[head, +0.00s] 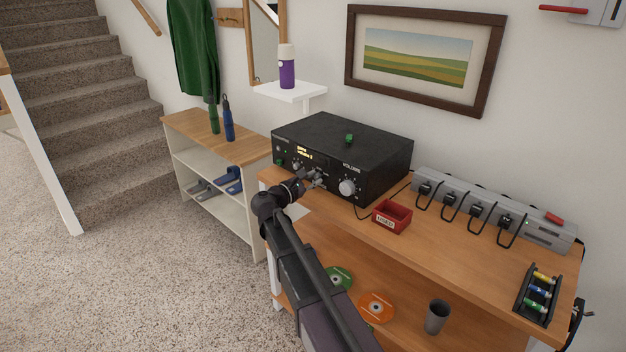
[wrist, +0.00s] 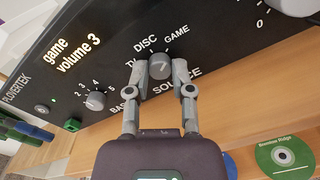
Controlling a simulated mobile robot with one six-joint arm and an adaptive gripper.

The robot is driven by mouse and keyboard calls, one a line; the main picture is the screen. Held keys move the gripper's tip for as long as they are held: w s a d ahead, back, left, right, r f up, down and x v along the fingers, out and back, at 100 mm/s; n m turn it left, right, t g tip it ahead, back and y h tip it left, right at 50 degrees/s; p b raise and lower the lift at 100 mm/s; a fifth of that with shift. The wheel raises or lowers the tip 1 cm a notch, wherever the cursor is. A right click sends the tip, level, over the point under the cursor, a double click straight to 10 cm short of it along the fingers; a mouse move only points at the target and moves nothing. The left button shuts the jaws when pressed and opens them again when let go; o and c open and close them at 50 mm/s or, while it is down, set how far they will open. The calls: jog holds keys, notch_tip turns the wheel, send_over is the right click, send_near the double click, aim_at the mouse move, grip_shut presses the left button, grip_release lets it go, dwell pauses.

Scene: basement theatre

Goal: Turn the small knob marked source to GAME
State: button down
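The source knob (wrist: 160,66) is a small grey knob on the front of the black amplifier (head: 341,150). In the wrist view the words TV, DISC and GAME curve around it, with SOURCE below. The knob's pointer is too small to read surely. The amplifier's lit display (wrist: 72,52) reads "game" and "volume 3". My gripper (wrist: 160,72) has one finger on each side of the source knob, and both appear to touch it. In the head view my gripper (head: 317,178) is at the amplifier's front and hides this knob.
The large volume knob (head: 347,187) is right of my gripper; the bass knob (wrist: 95,101) is left of it. A red box (head: 392,216) stands on the bench in front of the amplifier. A power strip (head: 490,208) and battery tray (head: 538,295) lie further right.

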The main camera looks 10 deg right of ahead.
jog(key=shift+m, duration=0.4)
jog(key=shift+c, duration=2.4)
grip_release()
jog(key=v, duration=1.2)
jog(key=shift+d, duration=0.15)
